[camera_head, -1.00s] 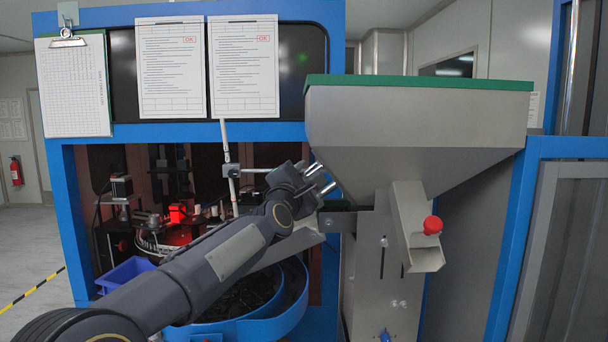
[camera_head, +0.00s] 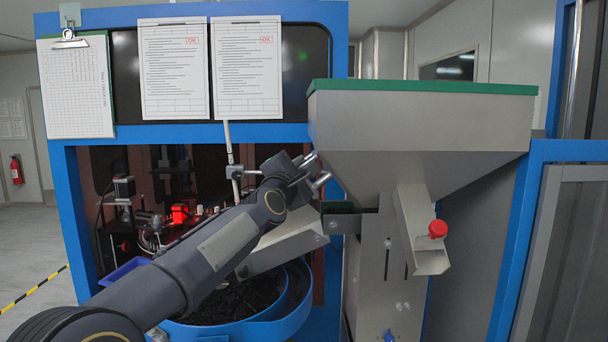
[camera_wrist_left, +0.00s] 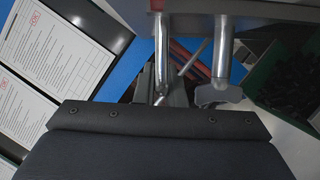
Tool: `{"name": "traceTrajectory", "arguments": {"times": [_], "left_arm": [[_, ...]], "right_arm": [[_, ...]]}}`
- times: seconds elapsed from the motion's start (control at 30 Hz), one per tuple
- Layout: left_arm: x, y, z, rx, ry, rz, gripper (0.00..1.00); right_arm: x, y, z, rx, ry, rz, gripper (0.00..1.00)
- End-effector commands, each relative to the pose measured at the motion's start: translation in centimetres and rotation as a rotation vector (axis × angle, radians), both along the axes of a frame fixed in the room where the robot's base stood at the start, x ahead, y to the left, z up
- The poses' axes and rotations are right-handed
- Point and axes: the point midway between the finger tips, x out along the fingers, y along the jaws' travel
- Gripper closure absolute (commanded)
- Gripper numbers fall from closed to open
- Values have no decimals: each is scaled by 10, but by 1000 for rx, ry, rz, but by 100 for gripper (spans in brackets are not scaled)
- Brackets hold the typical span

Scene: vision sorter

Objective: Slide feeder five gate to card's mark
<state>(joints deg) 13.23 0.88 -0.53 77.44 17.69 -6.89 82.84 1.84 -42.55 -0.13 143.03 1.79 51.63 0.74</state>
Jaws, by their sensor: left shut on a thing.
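The feeder is a grey hopper (camera_head: 420,125) with a green rim, at the right of the head view. A slanted grey spout (camera_head: 418,235) with a red knob (camera_head: 437,228) hangs on its front. My left gripper (camera_head: 318,170) is at the hopper's lower left side, above a grey chute (camera_head: 290,240). Its two metal fingers (camera_wrist_left: 193,50) show in the left wrist view, with a grey lobed knob (camera_wrist_left: 218,95) by the right one. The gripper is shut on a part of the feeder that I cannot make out. I cannot tell the gate or its mark apart here.
A clipboard card (camera_head: 75,85) and two printed sheets (camera_head: 173,70) hang on the blue frame. A blue bowl (camera_head: 250,325) with dark parts lies below my arm. A blue knob (camera_head: 388,336) is low on the hopper stand. A green-walled trough (camera_wrist_left: 285,75) holds dark parts.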

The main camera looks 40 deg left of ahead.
Motion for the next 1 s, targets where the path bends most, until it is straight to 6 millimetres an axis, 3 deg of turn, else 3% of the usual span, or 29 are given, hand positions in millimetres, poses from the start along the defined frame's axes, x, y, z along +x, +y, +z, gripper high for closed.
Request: {"name": "traceTrajectory", "arguments": {"times": [0.03,0.3,0.33,0.5,0.77,1.0], "left_arm": [[-3,2,12,2,-9,2,100],[-5,3,14,3,-13,4,100],[-5,3,14,2,-13,4,87],[-4,3,13,2,-10,2,69],[-4,2,10,2,-5,1,69],[-34,-9,3,1,-9,1,69]], "right_arm": [[0,0,5,0,0,0,64],[0,0,4,0,0,0,64],[0,0,4,0,0,0,64],[0,0,4,0,0,0,64],[0,0,3,0,0,0,64],[0,0,-4,0,0,0,64]]}}
